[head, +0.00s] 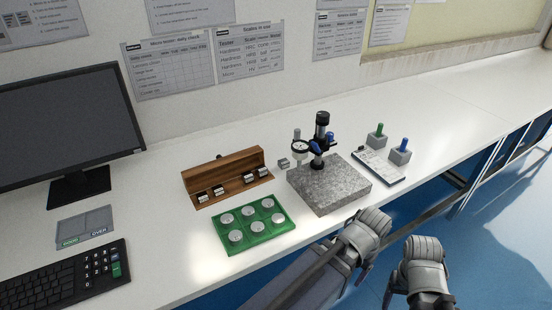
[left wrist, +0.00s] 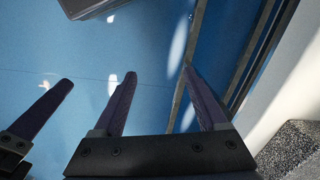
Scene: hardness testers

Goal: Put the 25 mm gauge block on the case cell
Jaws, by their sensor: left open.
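A small grey metal block (head: 284,163) sits on the bench between the wooden case and the granite plate; no size marking is readable. The wooden case (head: 225,160) is open and holds several metal blocks, with a bare stretch (head: 233,187) in the middle of its row. My left gripper (head: 368,233) is in front of the granite plate, over the bench's front edge, away from block and case. In the left wrist view its fingers (left wrist: 160,72) are apart with nothing between them.
A granite plate (head: 330,187) carries a dial gauge stand (head: 321,140) close right of the block. A green tray of discs (head: 277,241) lies before the case. A grey two-part tray (head: 85,224), keyboard (head: 62,275) and monitor (head: 65,125) are left.

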